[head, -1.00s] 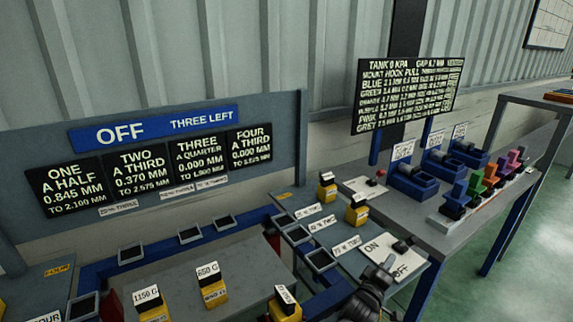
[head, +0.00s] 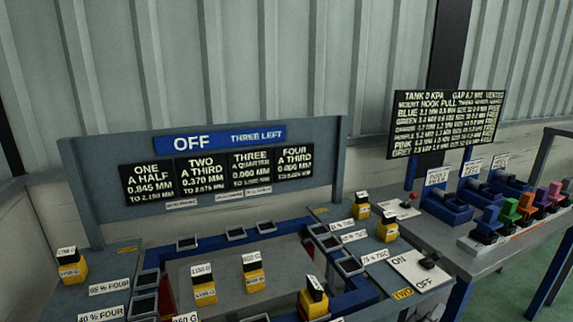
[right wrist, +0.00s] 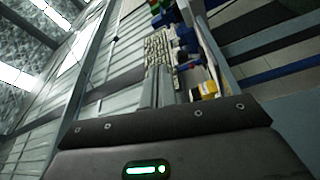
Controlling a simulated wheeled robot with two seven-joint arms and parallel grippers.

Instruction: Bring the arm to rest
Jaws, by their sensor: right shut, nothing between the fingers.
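My right gripper (right wrist: 160,92) shows in the right wrist view. Its wide dark body with a lit green strip fills the lower part, and the fingers are closed together with nothing held. My left gripper is not in view.
A blue-framed bench with trays (head: 236,234) and yellow labelled weights (head: 253,280) lies in front. A display panel (head: 181,178) reads OFF, THREE LEFT. To the right, a grey table (head: 440,237) carries blue holders (head: 447,208) and coloured hooks (head: 508,212).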

